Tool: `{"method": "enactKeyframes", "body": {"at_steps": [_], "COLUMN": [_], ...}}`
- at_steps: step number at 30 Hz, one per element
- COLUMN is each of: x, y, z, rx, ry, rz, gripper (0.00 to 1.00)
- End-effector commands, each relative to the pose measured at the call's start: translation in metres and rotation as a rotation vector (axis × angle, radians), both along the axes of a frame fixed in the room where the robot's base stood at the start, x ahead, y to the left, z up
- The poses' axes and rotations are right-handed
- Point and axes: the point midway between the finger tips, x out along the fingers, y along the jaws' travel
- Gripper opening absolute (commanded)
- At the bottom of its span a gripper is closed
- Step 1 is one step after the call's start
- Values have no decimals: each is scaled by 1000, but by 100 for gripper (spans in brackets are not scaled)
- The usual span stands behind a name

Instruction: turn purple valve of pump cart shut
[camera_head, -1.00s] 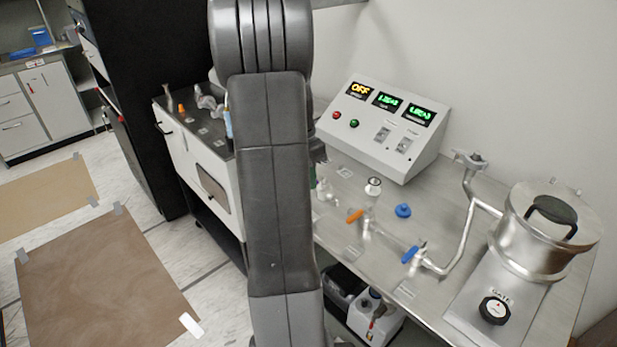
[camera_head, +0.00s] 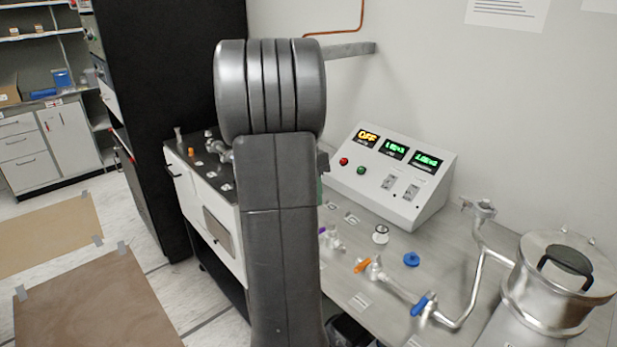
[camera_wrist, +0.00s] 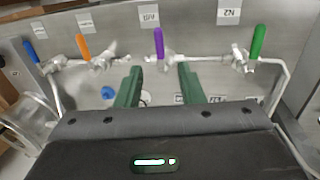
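The purple valve handle (camera_wrist: 159,42) stands upright in the wrist view, on a silver valve body on the pipe line. In the head view only a sliver of the purple handle (camera_head: 322,231) shows beside my arm. My gripper (camera_wrist: 160,68) has two green fingers spread apart with nothing between them. In the wrist view the fingertips lie below the purple handle, one to each side of it; the exact distance is hard to tell. In the head view my arm hides most of the gripper.
Orange (camera_wrist: 83,46), blue (camera_wrist: 32,51) and green (camera_wrist: 258,42) valve handles stand along the same pipe line. A control box (camera_head: 390,175) reading OFF sits at the back of the steel bench top. A metal vessel (camera_head: 555,285) stands at the right. A loose blue knob (camera_head: 411,259) lies on the bench.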

Motion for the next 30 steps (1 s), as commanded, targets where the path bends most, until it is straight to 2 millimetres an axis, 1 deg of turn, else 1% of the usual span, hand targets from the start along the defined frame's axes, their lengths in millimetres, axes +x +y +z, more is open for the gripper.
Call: {"method": "enactKeyframes", "body": {"at_steps": [1,3,6,9,12,23,26,30], "x": [2,4,6,7,7,7,6,1], "y": [1,3,4,5,5,5,4,2], "z": [10,22,34,42,45,43,35,14], "rx": [0,0,0,1,0,0,0,0], "ry": [-4,-2,-1,-1,0,1,1,5], "rz": [0,0,0,0,0,0,0,-1], "gripper": [35,35,35,35,35,35,35,35]}}
